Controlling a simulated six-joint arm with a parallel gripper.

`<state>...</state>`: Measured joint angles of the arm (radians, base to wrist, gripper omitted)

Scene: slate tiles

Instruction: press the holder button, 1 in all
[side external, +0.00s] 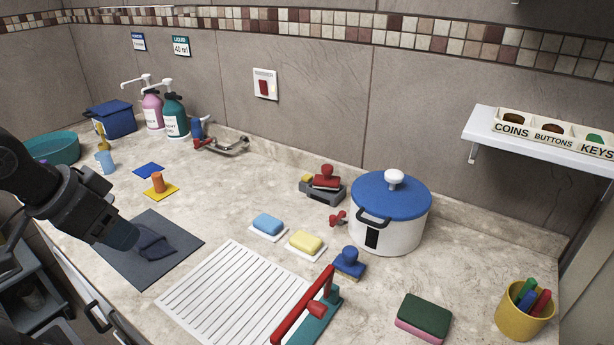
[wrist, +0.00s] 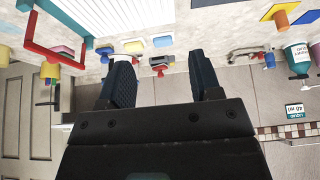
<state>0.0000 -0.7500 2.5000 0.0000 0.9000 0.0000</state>
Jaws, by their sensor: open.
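A small grey base with a red knob-shaped part and a yellow part (side external: 322,184) stands on the counter left of the pot; it looks most like the holder, though I cannot be sure which part is its button. In the wrist view the red and grey piece (wrist: 159,62) shows between the fingers, some way beyond them. My gripper (wrist: 162,82) is open and empty, with its two dark fingers apart. In the side external view my gripper's end is low at the left, over the dark mat (side external: 180,228), apart from the holder; its fingertips are hard to make out there.
A white pot with a blue lid (side external: 392,215) stands right of the holder. Blue soap (side external: 268,226), yellow soap (side external: 306,242) and a blue stamp (side external: 349,262) lie in front. A red bar (side external: 303,305) rises beside the white ribbed rack (side external: 228,290). A wall switch (side external: 264,86) is behind.

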